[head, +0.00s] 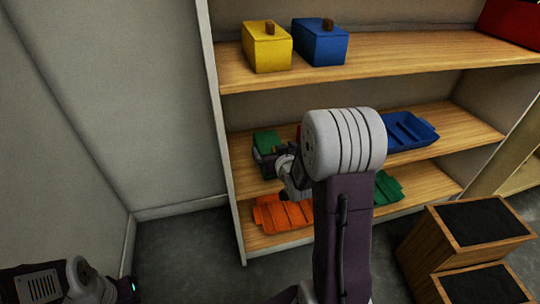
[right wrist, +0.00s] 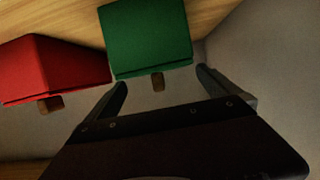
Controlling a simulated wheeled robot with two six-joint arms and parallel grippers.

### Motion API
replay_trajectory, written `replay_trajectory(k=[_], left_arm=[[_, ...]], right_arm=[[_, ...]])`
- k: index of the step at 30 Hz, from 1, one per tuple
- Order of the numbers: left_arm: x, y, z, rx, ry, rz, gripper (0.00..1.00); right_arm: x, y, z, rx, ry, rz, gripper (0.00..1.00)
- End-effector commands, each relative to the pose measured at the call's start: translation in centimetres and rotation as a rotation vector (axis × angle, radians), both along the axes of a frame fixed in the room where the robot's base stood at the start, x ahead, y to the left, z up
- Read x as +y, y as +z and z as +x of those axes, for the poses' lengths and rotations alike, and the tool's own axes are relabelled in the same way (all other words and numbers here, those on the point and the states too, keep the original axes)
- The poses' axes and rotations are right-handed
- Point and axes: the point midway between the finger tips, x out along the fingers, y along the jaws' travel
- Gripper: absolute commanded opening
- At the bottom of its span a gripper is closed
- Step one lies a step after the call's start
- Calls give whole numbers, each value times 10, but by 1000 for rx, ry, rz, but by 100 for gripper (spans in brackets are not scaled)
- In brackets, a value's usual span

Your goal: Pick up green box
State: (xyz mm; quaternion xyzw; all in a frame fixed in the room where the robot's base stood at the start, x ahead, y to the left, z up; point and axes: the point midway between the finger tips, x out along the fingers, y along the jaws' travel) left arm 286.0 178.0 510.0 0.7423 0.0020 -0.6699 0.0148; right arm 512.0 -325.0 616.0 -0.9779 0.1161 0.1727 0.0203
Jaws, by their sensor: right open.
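The green box (head: 266,138) sits on the middle shelf at its left end, partly covered by my right gripper (head: 270,163). In the right wrist view the green box (right wrist: 150,38) appears with its brown knob (right wrist: 158,82) pointing down in the picture. The open right gripper (right wrist: 162,82) has its fingertips on either side of the knob, near the box's knob-side edge. No grip on the box shows. My left arm is at the bottom left of the head view, and its gripper (head: 128,290) is too dark to read.
A red box (right wrist: 55,72) stands beside the green one. Yellow (head: 267,50) and blue (head: 320,46) boxes stand on the upper shelf (head: 400,52). A blue tray (head: 412,132) is on the middle shelf; orange (head: 283,213) and green (head: 387,188) trays lie below. Wooden crates (head: 470,240) stand at right.

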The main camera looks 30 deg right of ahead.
Motion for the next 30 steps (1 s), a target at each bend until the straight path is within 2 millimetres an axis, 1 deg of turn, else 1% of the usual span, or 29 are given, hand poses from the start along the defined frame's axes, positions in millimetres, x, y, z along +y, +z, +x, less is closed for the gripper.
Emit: replay_trajectory(k=[2,6,9,12,17,18,20,21,23,24,26,27,30], left_arm=[[0,-4,0,0,0,0,0],[0,-11,0,0,0,0,0],[0,-11,0,0,0,0,0],[0,-11,0,0,0,0,0],[0,-11,0,0,0,0,0],[0,-11,0,0,0,0,0],[0,-11,0,0,0,0,0],[0,-11,0,0,0,0,0],[0,-11,0,0,0,0,0],[0,-11,0,0,0,0,0],[0,-11,0,0,0,0,0],[0,-11,0,0,0,0,0],[0,-11,0,0,0,0,0]], right_arm=[[-1,-6,6,1,1,1,100],[-7,-18,30,1,1,1,100],[-9,-21,42,2,2,1,100],[-11,-21,46,1,1,1,100],[-11,-21,46,1,1,1,100],[-11,-21,46,1,1,1,89],[-11,-21,46,1,1,1,72],[-11,-21,46,1,1,1,61],[-11,-21,46,1,1,1,44],[-11,-21,46,1,1,1,33],[-11,-21,46,1,1,1,17],[-11,-21,46,0,1,0,12],[-11,-21,46,0,1,0,12]])
